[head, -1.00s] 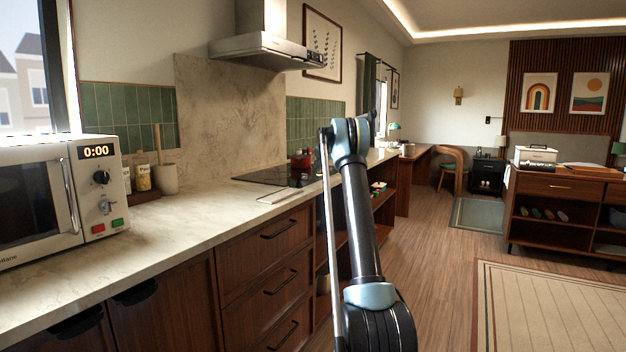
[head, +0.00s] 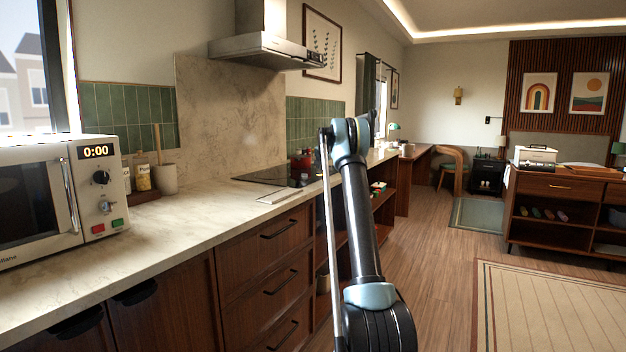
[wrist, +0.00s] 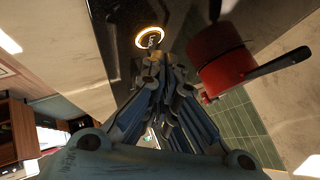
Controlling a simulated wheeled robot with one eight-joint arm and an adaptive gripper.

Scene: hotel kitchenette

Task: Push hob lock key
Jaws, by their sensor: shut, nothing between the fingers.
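The black glass hob (head: 282,176) is set in the marble counter in the head view. In the wrist view, a glowing white-and-orange ring (wrist: 150,38) surrounds a small symbol on the dark hob surface; it looks like the lock key. My gripper (wrist: 164,62) is shut and empty, its fingertips close to the lower edge of this ring. I cannot tell whether they touch the glass. In the head view my arm hides the gripper.
A red pot (wrist: 220,55) with a dark handle stands on the hob, close to the right of my gripper in the wrist view. The range hood (head: 265,50) hangs above. The microwave (head: 50,200) is at the left; the counter between is mostly clear.

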